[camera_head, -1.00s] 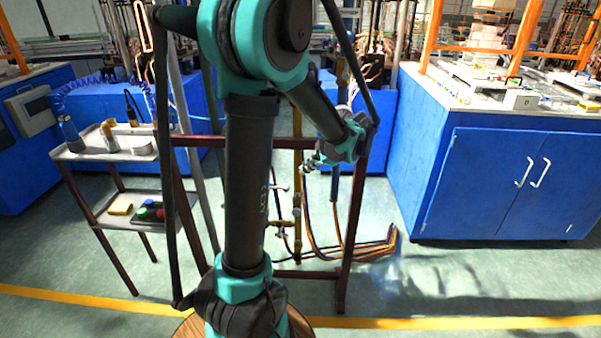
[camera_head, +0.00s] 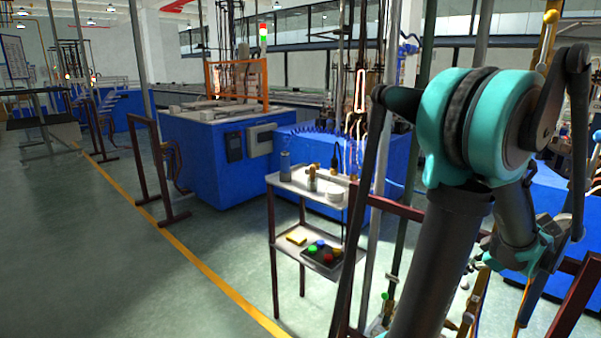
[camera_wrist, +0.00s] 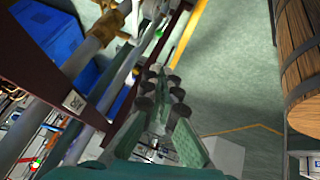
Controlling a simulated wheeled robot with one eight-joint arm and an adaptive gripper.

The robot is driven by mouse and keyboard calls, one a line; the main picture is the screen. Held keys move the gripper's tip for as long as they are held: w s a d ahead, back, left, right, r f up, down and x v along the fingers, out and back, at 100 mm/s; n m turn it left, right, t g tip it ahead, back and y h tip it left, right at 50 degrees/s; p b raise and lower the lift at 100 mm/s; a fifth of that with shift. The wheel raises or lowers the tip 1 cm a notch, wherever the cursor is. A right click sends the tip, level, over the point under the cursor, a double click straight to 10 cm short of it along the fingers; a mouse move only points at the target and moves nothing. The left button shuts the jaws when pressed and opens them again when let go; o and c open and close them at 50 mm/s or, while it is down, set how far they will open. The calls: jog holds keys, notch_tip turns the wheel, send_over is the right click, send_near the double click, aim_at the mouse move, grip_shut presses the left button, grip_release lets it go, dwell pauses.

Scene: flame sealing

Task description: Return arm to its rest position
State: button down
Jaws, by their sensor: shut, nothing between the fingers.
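My arm, dark grey with teal joints, fills the right of the head view, bent at its elbow with the forearm hanging down. My gripper (camera_head: 484,262) is small in that view, at the lower end of the forearm near a dark red frame. In the wrist view my gripper (camera_wrist: 164,76) shows its dark and green fingers close together, with nothing held between them.
A two-tier cart (camera_head: 333,205) with bottles on top and coloured caps below stands left of my arm. A dark red frame (camera_wrist: 50,92) and pipes run close beside my gripper in the wrist view. Blue cabinets (camera_head: 205,165) stand behind. The floor (camera_head: 120,270) at left is clear.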

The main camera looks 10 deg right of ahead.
jog(key=w+a+f+m+g, duration=0.2)
jog(key=w+a, duration=0.2)
jog(key=a, duration=0.7)
jog(key=s+a+f+m, duration=0.2)
jog(key=a, duration=0.6)
jog(key=s+a+f+m+h, duration=0.1)
jog(key=a+m, duration=0.1)
jog(key=a, duration=0.7)
jog(key=s+a+f+m+h, duration=0.1)
jog(key=s+a+f+m, duration=0.1)
jog(key=a, duration=0.6)
jog(key=shift+s+a+f+m+g, duration=0.15)
jog(key=shift+s+f+m+g, duration=0.2)
jog(key=shift+m, duration=0.15)
